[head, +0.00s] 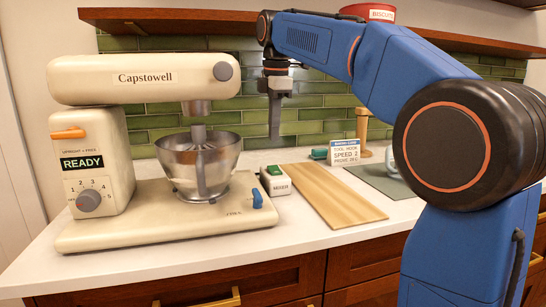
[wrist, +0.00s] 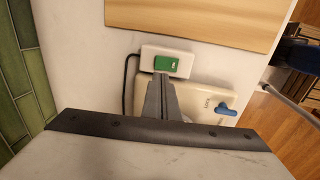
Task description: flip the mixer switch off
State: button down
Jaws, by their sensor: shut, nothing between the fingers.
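The mixer switch is a small white box (head: 280,187) with a green rocker (head: 274,171), standing on the counter just right of the mixer's base. In the wrist view the white box (wrist: 185,52) and its green rocker (wrist: 166,63) lie just beyond my fingertips. The cream Capstowell mixer (head: 145,78) stands at the left, its panel showing READY (head: 82,163). My gripper (head: 274,136) points down above the switch, with a visible gap in the head view. It is shut and empty; its fingers (wrist: 161,77) meet in the wrist view and cover part of the box's near edge.
A wooden board (head: 325,193) lies right of the switch. A sign card (head: 345,152) stands behind it near a grey mat (head: 383,181). The mixer's steel bowl (head: 187,165) and a blue lever (head: 257,199) are close on the left. A dark cord (wrist: 126,85) runs from the switch box.

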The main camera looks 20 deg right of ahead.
aim_at(274, 169)
jog(key=f, duration=0.5)
jog(key=w+f, duration=0.1)
jog(key=f, duration=0.2)
jog(key=shift+f, duration=0.2)
jog(key=shift+s, duration=0.15)
dwell(0.4)
jog(key=shift+s+r, duration=0.15)
jog(key=shift+s, duration=0.45)
jog(key=shift+r, duration=0.1)
jog(key=shift+r, duration=0.3)
notch_tip(274, 169, up, 13)
jog(key=s, duration=0.1)
jog(key=shift+s, duration=0.35)
